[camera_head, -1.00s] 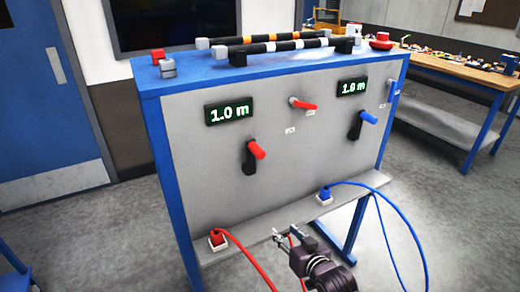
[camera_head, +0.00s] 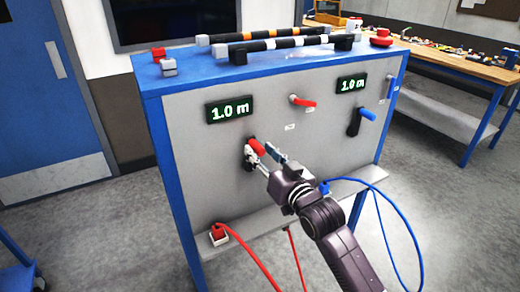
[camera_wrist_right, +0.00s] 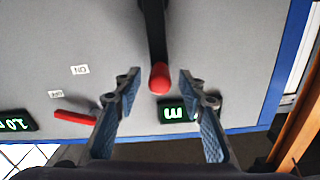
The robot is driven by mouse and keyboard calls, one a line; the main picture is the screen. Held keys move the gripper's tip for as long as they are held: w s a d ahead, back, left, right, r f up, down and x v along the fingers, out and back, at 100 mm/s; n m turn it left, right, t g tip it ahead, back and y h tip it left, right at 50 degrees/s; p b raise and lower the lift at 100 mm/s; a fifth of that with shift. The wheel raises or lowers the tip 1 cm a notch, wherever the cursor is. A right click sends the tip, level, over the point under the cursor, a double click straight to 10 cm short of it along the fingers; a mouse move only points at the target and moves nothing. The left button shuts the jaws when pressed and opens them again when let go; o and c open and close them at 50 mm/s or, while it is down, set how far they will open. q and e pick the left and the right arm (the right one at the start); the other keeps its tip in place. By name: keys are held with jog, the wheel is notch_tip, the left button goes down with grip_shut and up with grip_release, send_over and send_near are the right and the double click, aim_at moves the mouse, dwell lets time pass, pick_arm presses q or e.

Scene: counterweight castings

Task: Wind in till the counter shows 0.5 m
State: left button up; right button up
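A grey panel (camera_head: 200,165) carries two lit counters. The left counter (camera_head: 230,109) and the right counter (camera_head: 351,84) both show 1.0 m. Below the left one is a black crank (camera_head: 248,156) with a red knob (camera_head: 258,147). Below the right one is a blue-knobbed crank (camera_head: 366,115). My right gripper (camera_head: 265,157) is open at the red knob. In the right wrist view, the knob (camera_wrist_right: 160,78) appears between the fingertips of my right gripper (camera_wrist_right: 158,80), with gaps on both sides. My left gripper is not in view.
A red lever (camera_head: 303,101) sits between the counters; ON and OFF labels show near it in the wrist view. A red cable (camera_head: 245,258) and a blue cable (camera_head: 405,220) hang from the lower ledge (camera_head: 215,240). Striped bars (camera_head: 285,45) lie on top. A cluttered workbench (camera_head: 450,50) stands behind right.

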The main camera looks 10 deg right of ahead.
jog(key=shift+w+a, duration=0.15)
jog(key=shift+w, duration=0.3)
grip_shut()
